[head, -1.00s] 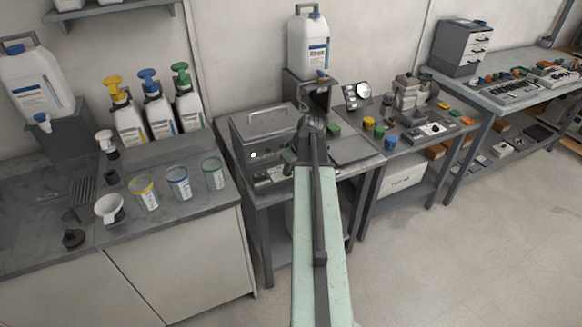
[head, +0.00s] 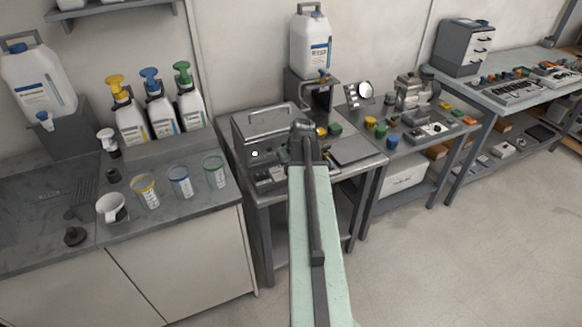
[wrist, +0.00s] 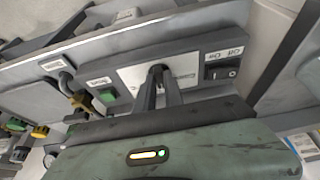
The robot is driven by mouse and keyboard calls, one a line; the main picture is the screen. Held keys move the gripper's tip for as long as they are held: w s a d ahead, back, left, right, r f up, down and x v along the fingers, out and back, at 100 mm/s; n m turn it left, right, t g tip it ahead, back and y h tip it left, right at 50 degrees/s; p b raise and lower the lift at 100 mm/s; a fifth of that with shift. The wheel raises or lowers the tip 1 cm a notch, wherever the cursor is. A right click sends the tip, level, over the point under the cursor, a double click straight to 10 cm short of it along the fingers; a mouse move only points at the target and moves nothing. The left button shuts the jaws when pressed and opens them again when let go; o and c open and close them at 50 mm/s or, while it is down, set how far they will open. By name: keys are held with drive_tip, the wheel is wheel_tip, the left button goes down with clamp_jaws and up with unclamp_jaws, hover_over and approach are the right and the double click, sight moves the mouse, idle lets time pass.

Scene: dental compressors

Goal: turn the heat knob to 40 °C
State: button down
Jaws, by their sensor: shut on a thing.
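The heat knob (wrist: 157,69) is a small dark knob on a pale dial plate (wrist: 186,70) on the front of a grey unit, in the wrist view. My gripper (wrist: 160,80) has its two dark fingers closed on the knob, which they partly cover. The dial's marks and the knob's pointer are too small or hidden to read. In the head view the grey unit with a handled lid (head: 262,124) stands on the small bench, and my arm hides the gripper and knob.
An Off/On rocker switch (wrist: 223,73) sits on one side of the dial and a green button (wrist: 107,96) on the other. A white jug (head: 311,45) stands on a raised stand behind. Yellow and green knobs or caps (wrist: 39,131) lie off to the left in the wrist view.

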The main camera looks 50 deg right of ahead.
drive_tip(key=c, duration=1.4)
unclamp_jaws()
drive_tip(key=shift+c, duration=0.2)
drive_tip(key=shift+s+r+p, duration=0.15)
drive_tip(key=shift+r+p, duration=0.4)
drive_tip(key=p+v, duration=0.6)
drive_tip(key=shift+s+r, duration=0.2)
drive_tip(key=shift+r, duration=0.1)
drive_tip(key=shift+a, duration=0.1)
